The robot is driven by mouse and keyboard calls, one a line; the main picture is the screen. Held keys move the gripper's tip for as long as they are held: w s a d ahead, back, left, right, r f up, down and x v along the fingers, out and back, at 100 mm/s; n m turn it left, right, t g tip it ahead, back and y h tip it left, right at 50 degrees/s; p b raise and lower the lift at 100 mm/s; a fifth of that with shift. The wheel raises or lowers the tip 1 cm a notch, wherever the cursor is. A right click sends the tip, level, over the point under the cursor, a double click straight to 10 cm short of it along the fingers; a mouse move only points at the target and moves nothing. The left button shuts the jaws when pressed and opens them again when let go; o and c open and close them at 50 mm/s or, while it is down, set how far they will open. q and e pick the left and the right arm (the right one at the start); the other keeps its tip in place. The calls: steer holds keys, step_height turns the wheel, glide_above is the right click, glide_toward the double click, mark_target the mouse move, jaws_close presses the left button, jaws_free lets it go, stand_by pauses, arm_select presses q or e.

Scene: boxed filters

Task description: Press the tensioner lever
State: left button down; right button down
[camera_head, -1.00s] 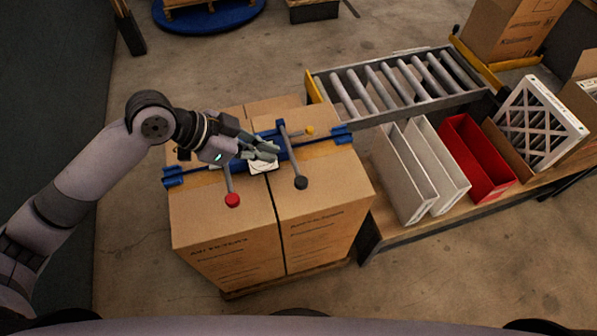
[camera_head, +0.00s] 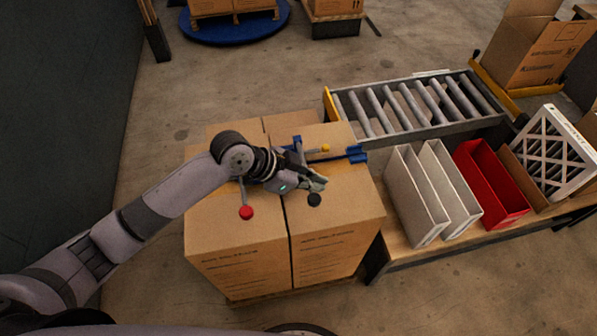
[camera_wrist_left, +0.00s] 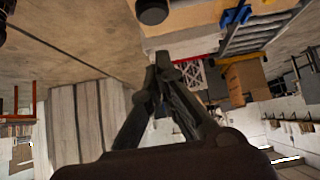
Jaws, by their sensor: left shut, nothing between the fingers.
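Cartons (camera_head: 335,232) stand on a pallet, and a blue strapping tool (camera_head: 355,154) lies across their top. Grey levers on it end in a red knob (camera_head: 246,212), a black knob (camera_head: 314,200) and a yellow knob (camera_head: 325,147). I cannot tell which is the tensioner lever. My left gripper (camera_head: 321,183) is shut and empty, just behind the black knob, and my wrist hides much of the tool. In the left wrist view the shut fingertips (camera_wrist_left: 165,66) are below a dark knob (camera_wrist_left: 152,11) at the top edge. My right gripper is not in view.
A roller conveyor (camera_head: 420,105) stands behind on the right. The floor in front of the cartons is clear.

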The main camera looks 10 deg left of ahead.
mark_target(312, 200)
arm_select(q)
steer(key=shift+a+f, duration=0.2)
steer(key=shift+f, duration=1.55)
